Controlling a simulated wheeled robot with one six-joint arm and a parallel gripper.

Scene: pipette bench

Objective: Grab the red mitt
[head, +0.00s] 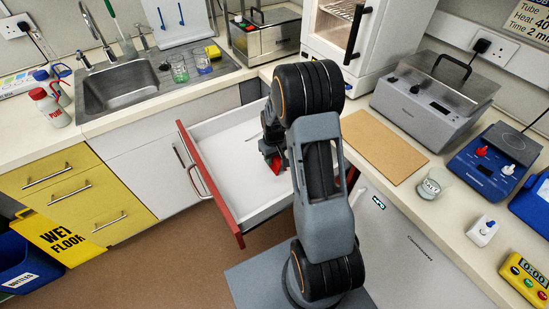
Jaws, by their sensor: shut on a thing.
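The red mitt (275,164) shows only as a small red patch below my gripper (272,156), over the open drawer. My gripper is shut on the mitt. My own arm hides most of the gripper and much of the mitt. The white drawer (227,149) with a red front stands pulled out under the counter, and its visible floor is mostly bare. I cannot tell whether the mitt touches the drawer floor.
The drawer's red front (209,184) juts into the floor space. A yellow wet-floor sign (62,238) leans at the left. A brown board (383,146), a glass beaker (433,183) and a blue hotplate (493,163) sit on the right counter. A sink (122,92) is at the back left.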

